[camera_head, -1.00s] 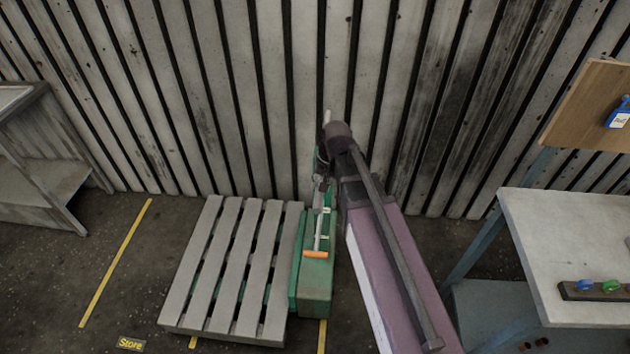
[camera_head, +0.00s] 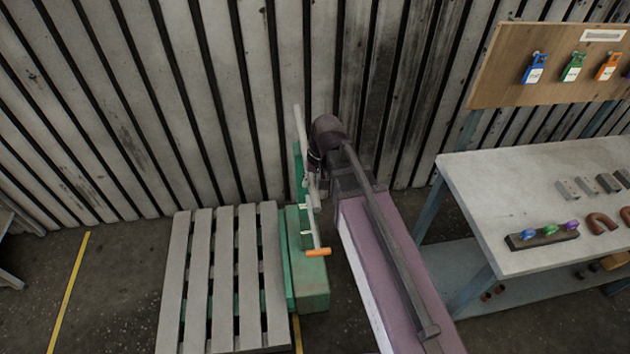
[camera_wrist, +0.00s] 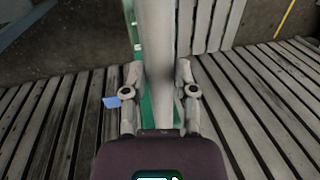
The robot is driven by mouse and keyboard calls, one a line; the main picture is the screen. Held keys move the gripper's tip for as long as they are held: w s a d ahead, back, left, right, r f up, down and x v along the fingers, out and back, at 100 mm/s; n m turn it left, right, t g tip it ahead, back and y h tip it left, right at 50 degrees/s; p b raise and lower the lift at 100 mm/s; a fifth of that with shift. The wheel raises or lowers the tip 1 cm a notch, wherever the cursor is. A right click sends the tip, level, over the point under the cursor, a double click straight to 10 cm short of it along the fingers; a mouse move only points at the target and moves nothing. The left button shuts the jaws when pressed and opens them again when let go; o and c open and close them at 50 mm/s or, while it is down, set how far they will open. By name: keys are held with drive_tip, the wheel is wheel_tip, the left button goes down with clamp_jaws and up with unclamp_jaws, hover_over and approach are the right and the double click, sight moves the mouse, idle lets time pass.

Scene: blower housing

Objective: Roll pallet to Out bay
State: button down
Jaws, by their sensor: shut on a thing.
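The grey slatted pallet (camera_head: 221,285) lies on the floor near the wall, beside a green pallet truck (camera_head: 305,275). Green shows between its slats. The truck has an upright grey handle bar (camera_head: 301,135) and an orange-tipped lever (camera_head: 318,252). My gripper (camera_head: 313,165) is at the bar, small and partly hidden in the head view. In the wrist view, my gripper (camera_wrist: 160,90) has a finger on each side of the grey bar (camera_wrist: 157,40) and is shut on it. The Out bay sign is not in view.
A workbench (camera_head: 520,190) with small parts stands to the right, below a board (camera_head: 545,65) with coloured tags. The ribbed wall (camera_head: 230,100) is close behind the pallet. A yellow floor line (camera_head: 69,290) lies left, with clear floor between it and the pallet.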

drive_tip(key=shift+w+a, duration=0.1)
drive_tip(key=shift+w, duration=0.05)
drive_tip(key=shift+c, duration=2.1)
unclamp_jaws()
drive_tip(key=shift+a, duration=0.1)
drive_tip(key=shift+r, duration=0.1)
